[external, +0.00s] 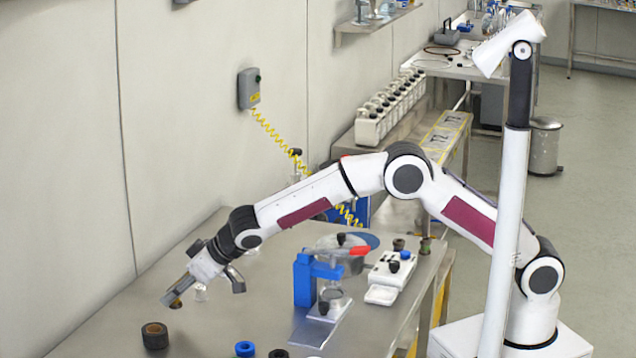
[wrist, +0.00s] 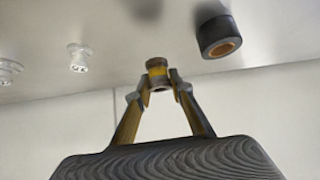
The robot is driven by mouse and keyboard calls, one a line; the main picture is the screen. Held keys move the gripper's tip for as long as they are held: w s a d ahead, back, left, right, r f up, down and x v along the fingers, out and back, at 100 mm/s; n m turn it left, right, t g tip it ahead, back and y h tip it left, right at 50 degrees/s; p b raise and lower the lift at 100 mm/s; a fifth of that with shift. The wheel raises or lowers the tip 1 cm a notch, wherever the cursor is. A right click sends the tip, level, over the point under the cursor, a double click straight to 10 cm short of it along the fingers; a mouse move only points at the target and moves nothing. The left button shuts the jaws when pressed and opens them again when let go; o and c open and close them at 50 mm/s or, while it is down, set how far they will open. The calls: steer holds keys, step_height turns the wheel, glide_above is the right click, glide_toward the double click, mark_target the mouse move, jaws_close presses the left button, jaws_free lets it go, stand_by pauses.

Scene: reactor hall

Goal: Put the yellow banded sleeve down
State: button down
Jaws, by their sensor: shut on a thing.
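My gripper (wrist: 160,88) is shut on the yellow banded sleeve (wrist: 158,67), a small brownish-grey ring with a yellow band, held between the fingertips in the wrist view. In the external view my gripper (external: 176,293) is at the left end of the arm, tilted down above the steel table (external: 225,325). The sleeve (external: 176,303) shows there only as a small dark and yellowish bit at the fingertips. It appears to be off the table; the exact gap cannot be told.
A dark cylinder with a brown core (external: 155,336) stands near the gripper; it also shows in the wrist view (wrist: 219,37). Small clear glass pieces (wrist: 78,56) stand nearby. A blue ring (external: 245,349), a blue press-like stand (external: 305,280) and a white device (external: 391,268) are further right.

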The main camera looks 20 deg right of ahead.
mark_target(180, 303)
steer(key=shift+f, duration=0.25)
steer(key=shift+f, duration=1.75)
steer(key=shift+f, duration=0.15)
steer(key=c, duration=1.8)
jaws_free()
steer(key=shift+s+d+r, duration=0.25)
steer(key=shift+r, duration=0.3)
steer(key=shift+v, duration=5.45)
steer(key=shift+d, duration=0.15)
